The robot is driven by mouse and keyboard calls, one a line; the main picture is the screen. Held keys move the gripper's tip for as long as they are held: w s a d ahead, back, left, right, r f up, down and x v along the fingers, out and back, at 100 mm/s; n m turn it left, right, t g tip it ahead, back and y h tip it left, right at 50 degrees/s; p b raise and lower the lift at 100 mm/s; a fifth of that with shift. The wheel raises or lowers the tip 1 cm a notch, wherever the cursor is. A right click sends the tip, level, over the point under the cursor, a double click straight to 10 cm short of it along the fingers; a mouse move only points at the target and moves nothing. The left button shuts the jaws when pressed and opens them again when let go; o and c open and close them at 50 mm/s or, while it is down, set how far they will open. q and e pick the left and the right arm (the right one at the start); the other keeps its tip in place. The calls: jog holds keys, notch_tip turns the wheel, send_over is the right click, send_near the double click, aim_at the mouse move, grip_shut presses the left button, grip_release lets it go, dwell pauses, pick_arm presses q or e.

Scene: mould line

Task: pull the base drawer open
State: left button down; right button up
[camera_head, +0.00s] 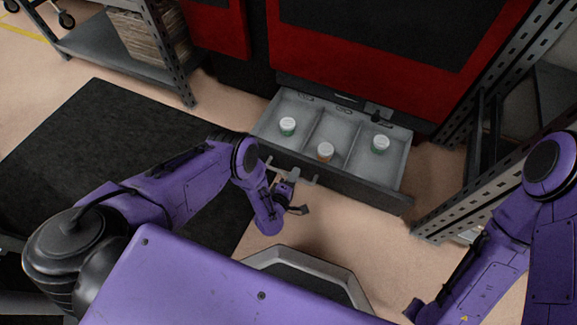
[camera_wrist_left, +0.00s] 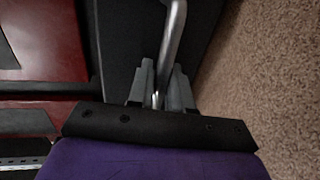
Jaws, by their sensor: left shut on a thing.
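The base drawer (camera_head: 350,187) stands pulled out below the red machine in the head view, its grey inside showing. It has a dark front and several compartments. My left gripper (camera_head: 288,180) is at the drawer's front, shut on its handle (camera_head: 300,174). In the left wrist view the two grey fingers (camera_wrist_left: 160,92) close around the pale metal bar of the handle (camera_wrist_left: 174,35). My right arm comes in at the right, and only a dark end piece, perhaps its gripper (camera_head: 414,309), shows at the bottom edge, away from the drawer.
A metal rack (camera_head: 480,140) stands close on the right. A shelf cart (camera_head: 120,62) is at back left. A dark mat (camera_head: 80,150) covers the left floor.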

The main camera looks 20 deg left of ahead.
pick_arm(q)
jog(key=shift+s+d, duration=0.15)
jog(key=shift+s, duration=0.2)
jog(key=c, duration=1.2)
grip_release()
